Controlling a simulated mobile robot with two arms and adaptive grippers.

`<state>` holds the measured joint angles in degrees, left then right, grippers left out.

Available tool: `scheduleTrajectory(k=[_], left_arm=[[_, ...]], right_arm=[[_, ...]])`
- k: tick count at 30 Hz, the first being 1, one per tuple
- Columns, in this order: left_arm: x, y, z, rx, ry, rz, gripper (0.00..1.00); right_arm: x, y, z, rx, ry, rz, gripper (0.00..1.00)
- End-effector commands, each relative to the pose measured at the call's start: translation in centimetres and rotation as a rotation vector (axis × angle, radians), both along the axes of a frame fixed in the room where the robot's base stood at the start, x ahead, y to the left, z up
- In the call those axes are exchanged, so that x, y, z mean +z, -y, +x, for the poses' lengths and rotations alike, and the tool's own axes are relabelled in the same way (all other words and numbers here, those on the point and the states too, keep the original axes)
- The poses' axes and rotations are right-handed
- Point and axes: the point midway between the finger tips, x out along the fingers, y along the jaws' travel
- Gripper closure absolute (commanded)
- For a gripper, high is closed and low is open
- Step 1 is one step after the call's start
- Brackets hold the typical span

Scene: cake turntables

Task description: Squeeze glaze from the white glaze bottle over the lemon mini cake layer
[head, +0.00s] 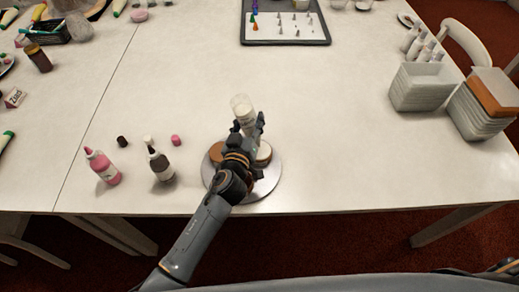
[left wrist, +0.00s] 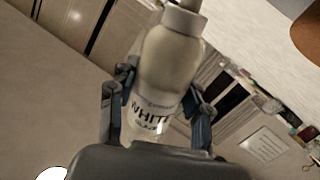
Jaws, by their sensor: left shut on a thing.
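My left gripper (head: 247,122) is above the silver turntable (head: 262,189), shut on the white glaze bottle (head: 241,104). In the left wrist view the bottle (left wrist: 168,65) shows its "WHITE" label between the fingers, its nozzle end cut off at the top edge. In the head view the bottle is tilted with its pale base up, and its nozzle is hidden. On the turntable, a pale cake layer (head: 264,153), perhaps the lemon one, is right of my wrist and a brown one (head: 215,152) is left. My arm partly hides both. No glaze is visible. My right gripper is not in view.
A pink bottle (head: 103,168) and a dark brown bottle (head: 160,165) stand left of the turntable, near a dark cap (head: 122,141) and a pink cap (head: 176,140). A tray of nozzles (head: 286,40) lies at the back. Stacked containers (head: 420,88) stand right. The table's middle is clear.

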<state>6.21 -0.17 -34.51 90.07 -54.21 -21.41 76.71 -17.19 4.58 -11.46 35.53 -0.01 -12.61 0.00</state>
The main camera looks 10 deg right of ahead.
Motion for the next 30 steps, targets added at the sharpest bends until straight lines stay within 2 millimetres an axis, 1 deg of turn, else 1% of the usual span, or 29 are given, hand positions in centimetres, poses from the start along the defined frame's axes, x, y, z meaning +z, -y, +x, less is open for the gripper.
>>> scheduleTrajectory(k=[2,12,15,18,27,30], left_arm=[[0.5,0.0,0.0,0.0,0.003,-0.002,0.64],[5.7,0.0,0.0,-0.001,0.003,-0.003,0.64],[6.8,0.0,0.0,0.0,0.002,-0.003,0.64],[7.2,0.0,0.0,0.0,0.002,-0.002,0.64],[7.1,0.0,0.0,0.0,0.002,-0.001,0.64],[7.3,0.1,0.0,0.0,-0.008,-0.014,0.64]], right_arm=[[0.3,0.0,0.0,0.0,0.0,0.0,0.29],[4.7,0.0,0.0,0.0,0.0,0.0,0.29],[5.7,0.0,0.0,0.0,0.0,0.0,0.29],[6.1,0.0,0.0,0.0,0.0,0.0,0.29],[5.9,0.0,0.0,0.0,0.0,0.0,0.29],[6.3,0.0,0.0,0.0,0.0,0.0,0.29]])
